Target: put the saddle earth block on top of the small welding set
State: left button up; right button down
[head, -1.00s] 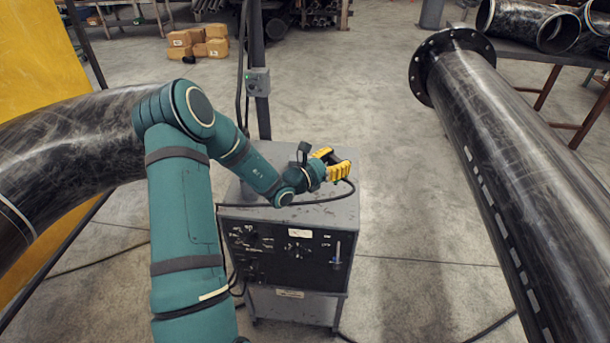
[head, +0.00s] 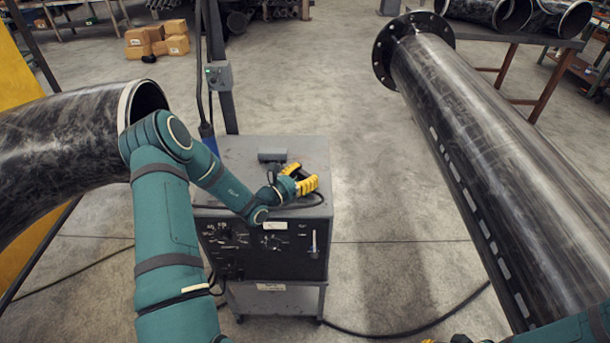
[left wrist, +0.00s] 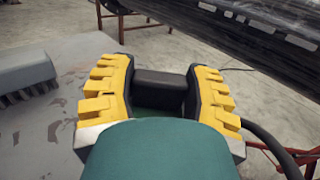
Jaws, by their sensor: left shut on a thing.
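The small welding set (head: 227,153) is a grey cabinet with a dark front panel, standing on the floor. My left gripper (head: 300,180) is over the right front part of its top. In the left wrist view its yellow fingers (left wrist: 160,84) are shut on a dark block (left wrist: 160,90), which I take as the saddle earth block; whether it touches the top is unclear. A black cable (left wrist: 265,148) runs by the right finger. My right gripper (head: 445,340) shows only as yellow and dark bits at the bottom edge.
A grey block with a toothed lower edge (head: 272,155) lies on the set's top, also in the left wrist view (left wrist: 25,68). A post with a switch box (head: 218,76) stands behind the set. Big black pipes flank it: bent at left (head: 60,135), flanged at right (head: 490,130).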

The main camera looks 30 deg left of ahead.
pick_arm(q)
jog(key=shift+r, duration=0.1)
jog(key=o, duration=1.3)
jog(key=shift+f, duration=0.2)
